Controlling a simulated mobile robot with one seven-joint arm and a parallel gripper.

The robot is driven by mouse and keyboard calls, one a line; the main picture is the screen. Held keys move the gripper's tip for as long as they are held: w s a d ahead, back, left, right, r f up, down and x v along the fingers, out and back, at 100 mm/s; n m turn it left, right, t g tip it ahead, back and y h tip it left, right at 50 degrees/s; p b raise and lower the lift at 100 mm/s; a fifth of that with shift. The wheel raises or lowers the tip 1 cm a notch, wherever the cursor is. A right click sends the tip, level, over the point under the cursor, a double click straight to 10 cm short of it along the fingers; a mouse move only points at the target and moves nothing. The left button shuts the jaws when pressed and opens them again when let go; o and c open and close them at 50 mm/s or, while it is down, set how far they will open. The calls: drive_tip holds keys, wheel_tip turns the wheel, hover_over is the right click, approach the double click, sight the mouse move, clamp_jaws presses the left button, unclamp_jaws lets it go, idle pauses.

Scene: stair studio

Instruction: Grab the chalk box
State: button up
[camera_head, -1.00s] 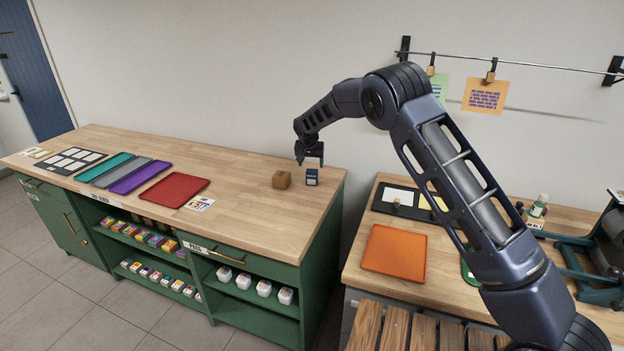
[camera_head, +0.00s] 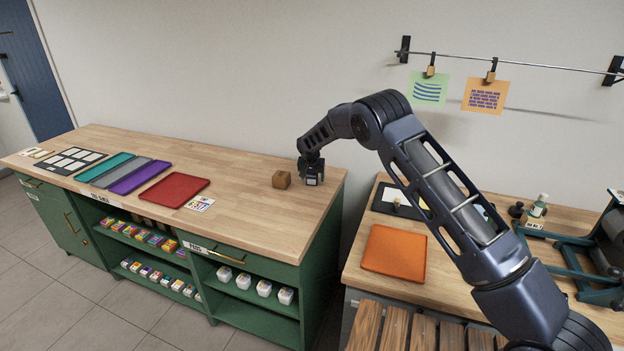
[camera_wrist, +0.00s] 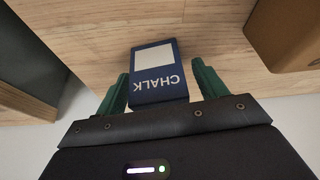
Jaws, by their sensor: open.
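The chalk box (camera_wrist: 157,78) is a small dark blue box with a white panel and the word CHALK, upside down in the wrist view. It stands on the wooden top of the green cabinet near its right end, and shows in the head view (camera_head: 312,181) below my gripper. My gripper (camera_wrist: 161,88) is open, with one green finger on each side of the box. A narrow gap shows between the box and each finger. In the head view my gripper (camera_head: 311,170) is down at the box and partly covers it.
A brown box (camera_head: 281,179) stands just left of the chalk box; it also shows in the wrist view (camera_wrist: 285,35). A red tray (camera_head: 174,190) lies farther left. The countertop (camera_head: 235,215) in front is clear. An orange tray (camera_head: 394,252) lies on the separate right table.

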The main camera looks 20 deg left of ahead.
drive_tip(key=c, duration=1.1)
drive_tip(key=shift+r, duration=0.1)
drive_tip(key=shift+r, duration=0.1)
